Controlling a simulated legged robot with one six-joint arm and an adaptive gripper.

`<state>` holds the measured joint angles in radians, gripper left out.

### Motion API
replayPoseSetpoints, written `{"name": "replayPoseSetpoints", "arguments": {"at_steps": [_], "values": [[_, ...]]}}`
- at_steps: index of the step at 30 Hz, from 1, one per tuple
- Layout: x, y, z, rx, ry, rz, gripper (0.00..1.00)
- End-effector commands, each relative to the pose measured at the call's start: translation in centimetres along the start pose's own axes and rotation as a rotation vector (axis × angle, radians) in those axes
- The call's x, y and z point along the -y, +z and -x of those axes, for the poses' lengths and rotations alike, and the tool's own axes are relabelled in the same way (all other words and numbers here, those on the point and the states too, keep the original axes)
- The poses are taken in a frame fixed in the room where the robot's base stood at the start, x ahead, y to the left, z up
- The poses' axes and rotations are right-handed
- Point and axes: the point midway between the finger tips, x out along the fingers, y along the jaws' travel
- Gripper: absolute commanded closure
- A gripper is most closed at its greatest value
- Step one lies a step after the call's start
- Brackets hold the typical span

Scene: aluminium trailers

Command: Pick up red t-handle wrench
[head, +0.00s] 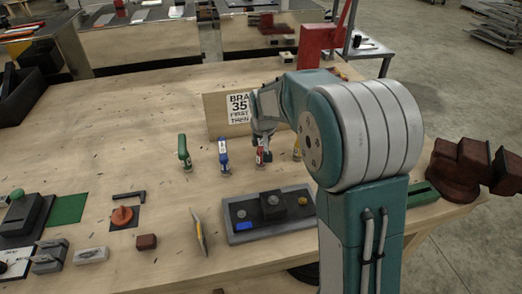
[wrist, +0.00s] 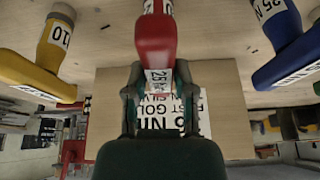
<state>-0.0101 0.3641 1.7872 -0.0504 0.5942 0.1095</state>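The red t-handle wrench (head: 263,155) stands upright on the wooden bench, in a row of coloured t-handle wrenches. My gripper (head: 262,138) is at the top of the red wrench. In the wrist view the two fingers of my gripper (wrist: 159,88) are apart, one on each side of the red handle, with gaps that look visible. The gripper looks open. The palm hides part of the view below the fingers.
A blue wrench (head: 223,155) and a green wrench (head: 184,152) stand left of the red one, a yellow wrench (head: 297,148) right. A wooden board with a printed sign (head: 239,108) stands close behind. A dark fixture plate (head: 245,233) lies in front.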

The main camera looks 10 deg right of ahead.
Motion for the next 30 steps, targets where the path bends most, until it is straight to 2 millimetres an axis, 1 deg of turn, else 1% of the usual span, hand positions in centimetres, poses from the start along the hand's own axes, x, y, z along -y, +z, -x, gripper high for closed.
{"name": "replayPoseSetpoints", "arguments": {"at_steps": [10, 14, 17, 20, 30], "values": [[0.0, 0.2, -0.2, 0.008, 0.0, 0.0, 1.0], [0.0, 0.0, 0.3, 0.009, 0.0, 0.0, 1.0], [0.0, -0.5, 1.3, 0.005, 0.0, 0.0, 1.0], [0.0, -1.1, 2.8, 0.002, 0.0, -0.001, 1.0], [-1.4, 0.4, 8.4, -0.001, 0.001, -0.002, 1.0]]}}
